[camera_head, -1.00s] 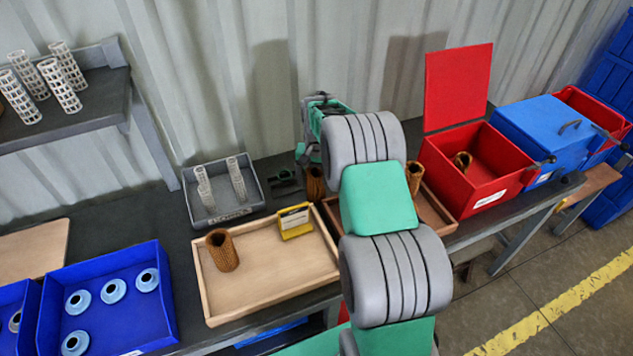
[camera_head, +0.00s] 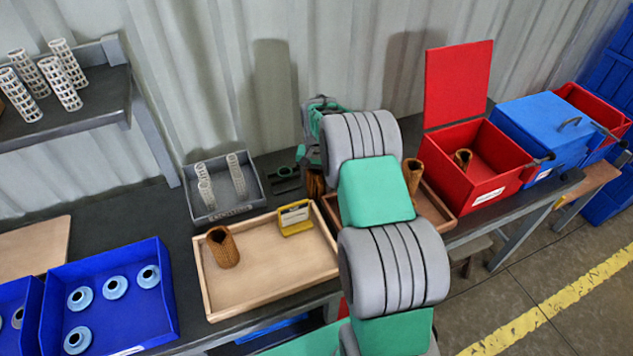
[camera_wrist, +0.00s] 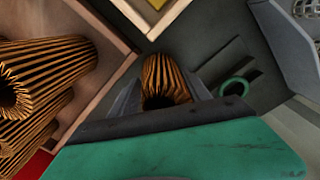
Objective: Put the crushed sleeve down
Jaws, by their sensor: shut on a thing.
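My gripper (camera_wrist: 163,92) is shut on a brown pleated sleeve (camera_wrist: 165,74), with a finger on each side of it in the wrist view. The held sleeve (camera_head: 315,183) shows in the head view beside my arm, over the dark bench behind the wooden trays. Its lower end is hidden, and I cannot tell whether it touches the bench. From these views I cannot tell how crushed it is. Another brown sleeve (camera_head: 222,247) stands in the near wooden tray, and one (camera_head: 462,161) leans in the open red bin (camera_head: 492,187).
The light wooden tray (camera_head: 268,292) holds a yellow-framed block (camera_head: 295,217). A grey bin (camera_head: 223,213) with white mesh cores is behind it. More sleeves (camera_wrist: 40,75) lie in the second tray, partly hidden by my arm. A green ring (camera_wrist: 234,87) is on the bench near my gripper.

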